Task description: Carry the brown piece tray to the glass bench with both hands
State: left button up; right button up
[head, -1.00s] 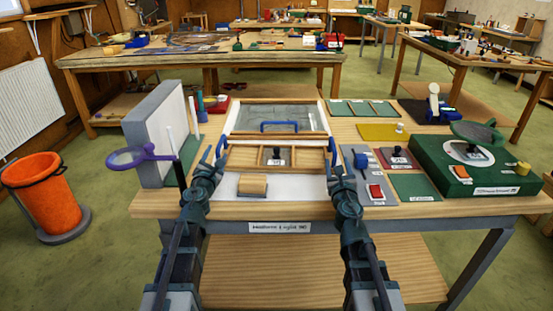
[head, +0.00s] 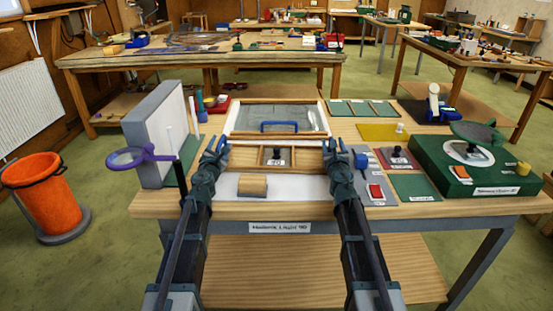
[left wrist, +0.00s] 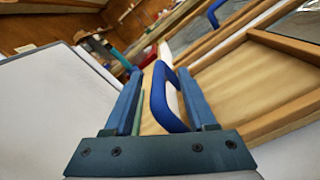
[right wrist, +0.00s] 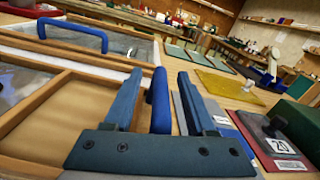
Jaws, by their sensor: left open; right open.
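The brown piece tray (head: 245,157) is a shallow wooden tray with compartments, lying on the near bench. A small dark-knobbed piece (head: 277,155) sits in its middle compartment. The tray has a blue handle at each end. My left gripper (head: 217,143) is open at the left end, with the left handle (left wrist: 165,98) between its fingers in the left wrist view. My right gripper (head: 334,146) is open at the right end, with the right handle (right wrist: 158,102) between its fingers in the right wrist view. I cannot tell which bench is the glass bench.
A glazed frame with a blue handle (head: 280,126) lies just behind the tray. A wooden block (head: 253,185) lies in front. A grey upright block (head: 155,140) stands left, a green machine (head: 470,170) right. Another bench (head: 200,60) stands behind, across open floor.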

pick_arm(q)
grip_shut()
pick_arm(e)
grip_shut()
pick_arm(q)
jog(key=shift+a, duration=0.3)
pick_arm(e)
jog(key=shift+d, duration=0.2)
dwell(0.6)
